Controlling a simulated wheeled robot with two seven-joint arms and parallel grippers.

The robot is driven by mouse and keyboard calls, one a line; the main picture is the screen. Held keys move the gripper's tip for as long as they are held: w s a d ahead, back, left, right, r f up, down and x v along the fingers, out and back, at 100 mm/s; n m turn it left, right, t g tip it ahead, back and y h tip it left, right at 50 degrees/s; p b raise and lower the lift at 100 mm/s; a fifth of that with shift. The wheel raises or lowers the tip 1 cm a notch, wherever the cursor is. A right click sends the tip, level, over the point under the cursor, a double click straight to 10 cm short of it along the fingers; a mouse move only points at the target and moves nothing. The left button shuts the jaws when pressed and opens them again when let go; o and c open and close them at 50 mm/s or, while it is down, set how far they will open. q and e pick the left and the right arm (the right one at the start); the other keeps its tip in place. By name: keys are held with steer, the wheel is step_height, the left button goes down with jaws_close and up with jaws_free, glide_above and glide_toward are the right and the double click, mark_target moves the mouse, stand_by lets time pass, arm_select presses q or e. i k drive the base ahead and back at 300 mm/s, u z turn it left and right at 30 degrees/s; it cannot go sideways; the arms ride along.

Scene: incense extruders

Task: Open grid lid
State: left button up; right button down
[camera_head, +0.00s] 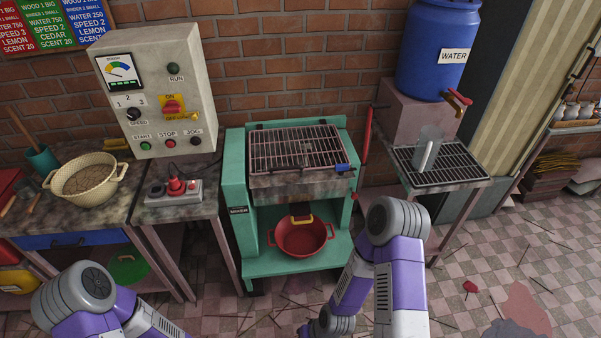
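The grid lid (296,148) is a dark metal grille lying flat over the top of the green mixer (236,185). It looks closed. A small blue part (343,168) sits at its front right corner. A red lever (367,135) stands upright at the mixer's right side. My two purple and grey arms show at the bottom of the picture, the left one at the lower left and the right one in front of the mixer's right side. Neither arm visibly touches the lid. Both grippers are out of the picture.
A red bowl (303,240) sits on the mixer's lower shelf. A grey control box (157,85) and a socket strip (173,192) stand left. A colander (82,183) is farther left. A blue water barrel (432,45) and a drain rack (450,170) stand right. Sticks litter the floor.

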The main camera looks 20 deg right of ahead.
mark_target(298, 168)
steer(key=z, duration=0.75)
steer(key=i, duration=0.4)
steer(key=z, duration=0.05)
